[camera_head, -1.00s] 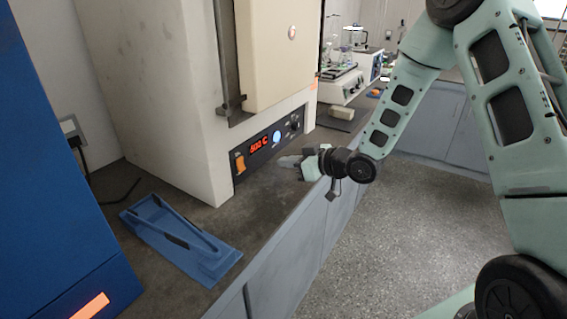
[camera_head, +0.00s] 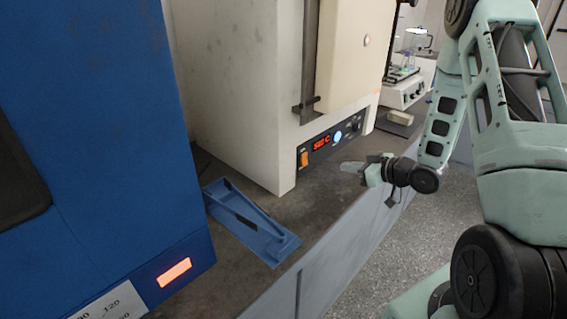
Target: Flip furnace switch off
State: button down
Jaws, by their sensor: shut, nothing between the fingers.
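The furnace (camera_head: 250,110) is a tall cream cabinet standing on the dark counter. Low on its front is a black control panel with an orange rocker switch (camera_head: 304,157) at its left end. A red lit display (camera_head: 321,143) and a round bluish-white knob or button (camera_head: 338,137) sit to the right of the switch. My gripper (camera_head: 349,167) is shut and empty, just above the counter in front of the panel. It is to the right of the switch and apart from it, with its fingers pointing left. The switch is in full view; which way it is tipped is too small to tell.
A blue tray-like holder (camera_head: 252,229) lies on the counter (camera_head: 325,205) left of my gripper. A large blue cabinet (camera_head: 110,130) with an orange lit panel fills the left. Lab devices (camera_head: 404,90) and a small beige block (camera_head: 400,117) stand farther back. Grey floor is open at right.

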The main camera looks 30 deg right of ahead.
jog(key=shift+a, duration=0.1)
jog(key=p, duration=0.3)
send_near(304, 162)
jog(key=x, duration=0.5)
jog(key=shift+w+f, duration=0.25)
jog(key=shift+w, duration=0.05)
jog(key=shift+w+a+f, duration=0.15)
jog(key=shift+w+f, duration=0.1)
jog(key=shift+w, duration=0.25)
jog(key=shift+f, duration=0.1)
jog(key=shift+w+a+f+t+b, duration=0.1)
jog(key=shift+f+t+b, duration=0.2)
jog(key=shift+b, duration=0.6)
jog(key=shift+r, duration=0.3)
jog(key=shift+r+p, duration=0.1)
jog(key=shift+p, duration=0.2)
